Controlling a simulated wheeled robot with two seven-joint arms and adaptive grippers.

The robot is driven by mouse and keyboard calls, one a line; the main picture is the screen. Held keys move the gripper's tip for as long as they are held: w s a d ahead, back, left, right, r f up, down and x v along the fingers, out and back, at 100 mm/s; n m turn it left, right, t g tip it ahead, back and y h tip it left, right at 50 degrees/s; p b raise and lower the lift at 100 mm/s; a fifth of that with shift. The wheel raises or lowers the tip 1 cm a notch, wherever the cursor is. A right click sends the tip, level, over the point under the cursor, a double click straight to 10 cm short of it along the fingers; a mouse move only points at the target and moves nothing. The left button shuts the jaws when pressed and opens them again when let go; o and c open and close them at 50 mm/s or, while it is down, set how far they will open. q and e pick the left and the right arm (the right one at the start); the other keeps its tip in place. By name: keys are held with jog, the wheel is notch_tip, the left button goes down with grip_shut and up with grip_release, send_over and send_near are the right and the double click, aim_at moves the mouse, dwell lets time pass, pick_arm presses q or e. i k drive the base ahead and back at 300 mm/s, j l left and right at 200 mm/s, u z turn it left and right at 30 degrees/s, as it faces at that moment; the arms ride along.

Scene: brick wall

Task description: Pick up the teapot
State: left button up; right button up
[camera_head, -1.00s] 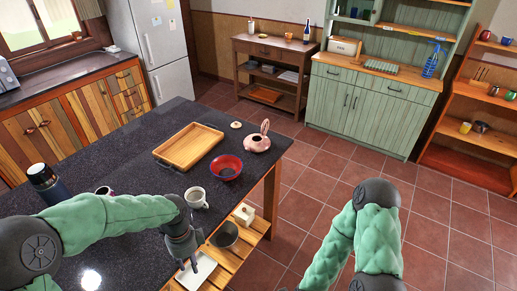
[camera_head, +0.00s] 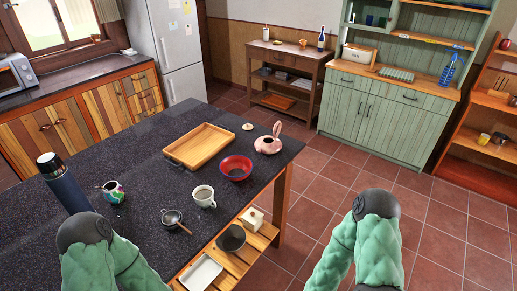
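The pink teapot (camera_head: 268,145) stands upright near the far right corner of the dark speckled table (camera_head: 130,150). A raised pink part like a handle sticks up at its back right, and its top looks open. A small pale round piece that looks like a lid (camera_head: 248,126) lies on the table to the left of it. My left arm shows at the lower left and my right arm at the lower right, both well short of the teapot. Neither gripper is in view.
A red bowl (camera_head: 236,168), wooden tray (camera_head: 200,146), white mug (camera_head: 203,196), strainer (camera_head: 174,218), painted cup (camera_head: 113,191) and tall dark flask (camera_head: 62,182) stand on the table. A slatted side shelf (camera_head: 262,240) holds a dark pot (camera_head: 231,238), white box and white dish.

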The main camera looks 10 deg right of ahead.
aim_at(267, 144)
jog(key=i+l+u, duration=0.1)
jog(key=u, duration=0.25)
jog(key=l+u, duration=0.35)
jog(key=i+l+u, duration=0.1)
jog(key=l+u, duration=0.2)
jog(key=j, duration=0.1)
